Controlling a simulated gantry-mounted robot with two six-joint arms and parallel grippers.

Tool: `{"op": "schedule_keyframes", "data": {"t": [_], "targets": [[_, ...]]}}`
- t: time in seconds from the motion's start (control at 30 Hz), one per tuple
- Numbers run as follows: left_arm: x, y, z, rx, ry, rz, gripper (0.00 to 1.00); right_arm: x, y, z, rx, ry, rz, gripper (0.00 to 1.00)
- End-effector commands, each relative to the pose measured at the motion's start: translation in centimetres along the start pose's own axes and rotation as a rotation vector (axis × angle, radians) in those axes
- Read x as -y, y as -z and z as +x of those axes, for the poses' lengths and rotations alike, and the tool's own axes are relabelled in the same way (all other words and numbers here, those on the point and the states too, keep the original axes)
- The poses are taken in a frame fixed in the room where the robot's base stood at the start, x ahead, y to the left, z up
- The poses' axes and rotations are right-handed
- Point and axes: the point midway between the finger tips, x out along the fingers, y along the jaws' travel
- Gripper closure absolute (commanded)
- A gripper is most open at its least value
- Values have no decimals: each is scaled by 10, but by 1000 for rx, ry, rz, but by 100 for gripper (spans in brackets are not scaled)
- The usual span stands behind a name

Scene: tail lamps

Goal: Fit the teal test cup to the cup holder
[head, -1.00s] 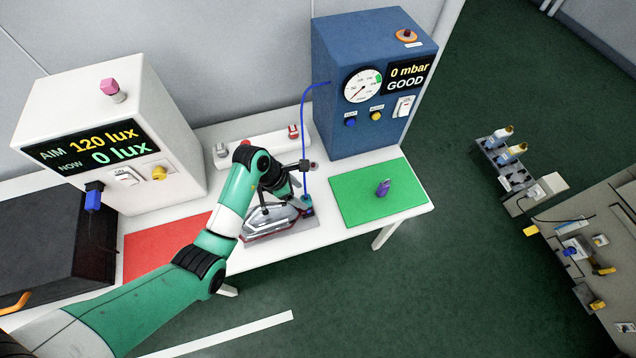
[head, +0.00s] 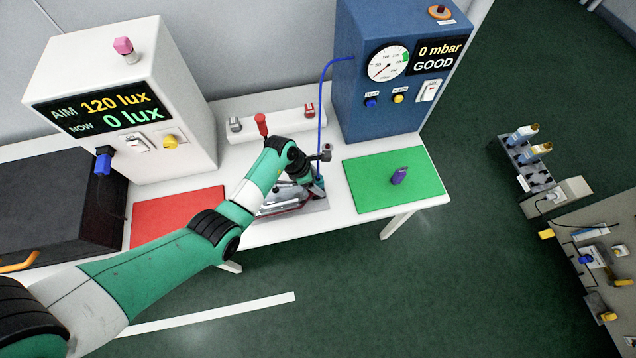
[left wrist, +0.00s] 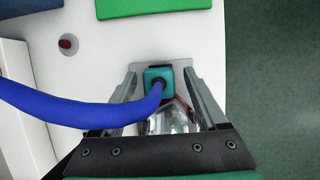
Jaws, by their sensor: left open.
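The teal test cup (left wrist: 157,78) is a small teal block with a blue hose in its top. In the left wrist view it stands between the two fingers of my left gripper (left wrist: 160,85), which is open, with gaps beside the cup. A grey plate and a clear, red-edged tail lamp (left wrist: 172,118) lie beneath. In the head view my left gripper (head: 303,172) is over the lamp (head: 282,198) and hides most of the cup. A small dark post (head: 326,152) stands behind; I cannot tell whether it is the cup holder. My right gripper is out of view.
The blue hose (head: 321,110) runs up to the blue gauge box (head: 362,75). A green mat (head: 425,182) with a purple part (head: 399,176) lies right, a red mat (head: 165,215) left. A white rail with clamps (head: 270,115) stands behind.

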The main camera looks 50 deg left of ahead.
Motion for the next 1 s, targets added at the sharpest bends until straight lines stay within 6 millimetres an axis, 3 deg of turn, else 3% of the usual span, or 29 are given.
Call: {"op": "schedule_keyframes", "data": {"t": [0.37,0.77,0.83,0.87,1.0], "targets": [[0,-1,8,0,-1,0,27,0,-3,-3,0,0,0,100],[0,0,8,0,0,0,99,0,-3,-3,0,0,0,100],[0,0,8,0,0,0,100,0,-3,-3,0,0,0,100],[0,0,8,0,0,0,61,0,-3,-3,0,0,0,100],[0,0,8,0,0,0,86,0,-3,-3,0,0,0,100]]}}
